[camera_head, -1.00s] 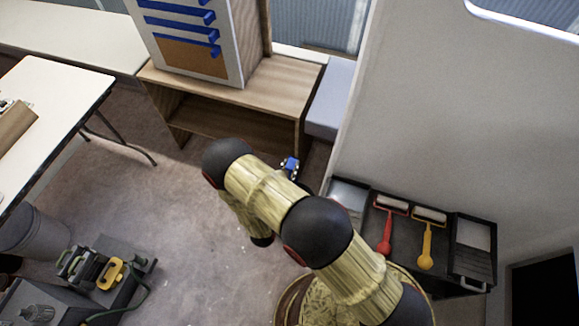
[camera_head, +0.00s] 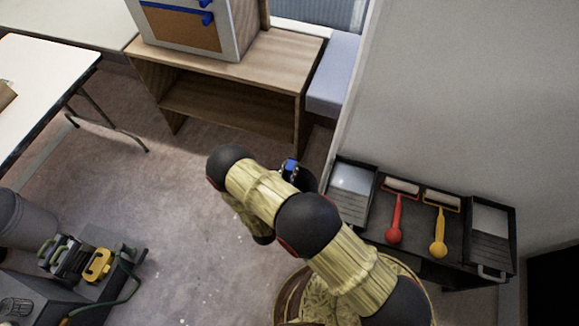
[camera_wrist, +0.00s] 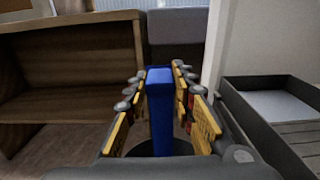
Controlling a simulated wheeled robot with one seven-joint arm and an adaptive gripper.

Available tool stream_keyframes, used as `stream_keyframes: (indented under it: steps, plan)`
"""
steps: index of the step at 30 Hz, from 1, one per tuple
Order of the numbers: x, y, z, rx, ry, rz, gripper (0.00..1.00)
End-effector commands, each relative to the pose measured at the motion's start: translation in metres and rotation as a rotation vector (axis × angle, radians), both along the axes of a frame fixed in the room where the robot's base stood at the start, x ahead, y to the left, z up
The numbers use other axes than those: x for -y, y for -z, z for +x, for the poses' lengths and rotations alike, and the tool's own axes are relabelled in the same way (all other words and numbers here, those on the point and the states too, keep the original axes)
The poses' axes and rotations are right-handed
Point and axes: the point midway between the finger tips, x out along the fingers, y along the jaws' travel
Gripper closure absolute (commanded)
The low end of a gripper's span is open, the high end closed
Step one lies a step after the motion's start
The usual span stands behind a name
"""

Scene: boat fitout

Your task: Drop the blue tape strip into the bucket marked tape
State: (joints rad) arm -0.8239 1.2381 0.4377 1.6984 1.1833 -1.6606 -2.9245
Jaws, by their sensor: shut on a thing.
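My gripper (camera_wrist: 160,110) is shut on the blue tape strip (camera_wrist: 159,90), which stands upright between the yellow-padded fingers in the wrist view. In the head view a small part of the blue strip (camera_head: 290,166) shows beyond my arm, above the floor. More blue strips (camera_head: 178,12) are on the panel standing on the wooden bench. A grey bucket (camera_head: 22,222) stands on the floor at the left edge. No tape marking is readable on it, and its inside cannot be seen.
A dark cart on the right holds a red roller (camera_head: 396,215), a yellow roller (camera_head: 438,225) and paint trays (camera_head: 352,190). The wooden bench (camera_head: 235,70) is ahead, a white table (camera_head: 45,85) left. A toolbox with tools (camera_head: 85,275) sits lower left. The middle floor is clear.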

Motion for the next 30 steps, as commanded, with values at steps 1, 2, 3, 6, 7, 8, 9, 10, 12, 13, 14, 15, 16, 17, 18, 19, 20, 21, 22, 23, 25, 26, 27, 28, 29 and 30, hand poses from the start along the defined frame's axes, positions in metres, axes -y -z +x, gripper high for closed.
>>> stream_keyframes:
  steps: [1,2,3,6,7,8,9,10,12,13,14,15,16,17,18,19,20,21,22,23,25,26,27,28,29,30]
  plan:
    - [0.0,0.015,0.0,0.0,0.0,0.0,0.97]
    - [0.0,0.021,0.0,0.0,0.0,-0.001,0.97]
    - [0.0,0.028,0.0,0.0,0.0,-0.001,0.97]
    - [0.0,0.045,0.0,0.0,0.0,0.0,0.97]
    - [0.0,0.051,0.0,0.0,0.0,0.0,0.97]
    - [0.0,0.056,0.0,0.0,0.0,0.0,0.97]
    - [0.0,0.064,0.0,0.0,0.0,0.0,0.97]
    - [0.0,0.069,0.0,0.0,0.0,0.0,0.97]
    - [0.0,0.08,0.0,0.0,0.0,0.0,0.97]
    - [0.0,0.085,0.0,0.0,0.0,-0.001,0.97]
    - [0.0,0.089,0.0,0.0,0.0,-0.001,0.97]
    - [0.0,0.095,0.0,0.0,0.0,0.0,0.97]
    - [0.0,0.098,0.0,0.0,0.0,0.0,0.97]
    - [0.0,0.101,0.0,0.0,0.0,0.0,0.97]
    - [0.0,0.105,0.0,0.0,0.0,0.001,0.97]
    - [0.0,0.107,0.0,0.0,0.0,0.0,0.97]
    - [0.0,0.109,0.0,0.0,0.0,0.0,0.97]
    - [0.0,0.111,0.0,0.0,0.0,0.0,0.97]
    - [0.0,0.113,0.0,0.0,0.0,0.001,0.97]
    - [0.0,0.114,0.0,0.0,0.0,0.001,0.97]
    - [0.0,0.115,0.0,0.001,0.0,0.001,0.97]
    - [0.0,0.115,0.0,0.001,0.0,0.001,0.97]
    - [0.0,0.115,0.0,0.001,0.0,0.001,0.97]
    - [0.0,0.115,0.0,0.001,0.0,0.001,0.97]
    - [0.0,0.115,0.0,0.001,0.0,0.001,0.97]
    - [0.0,0.114,0.0,0.0,0.0,0.001,0.97]
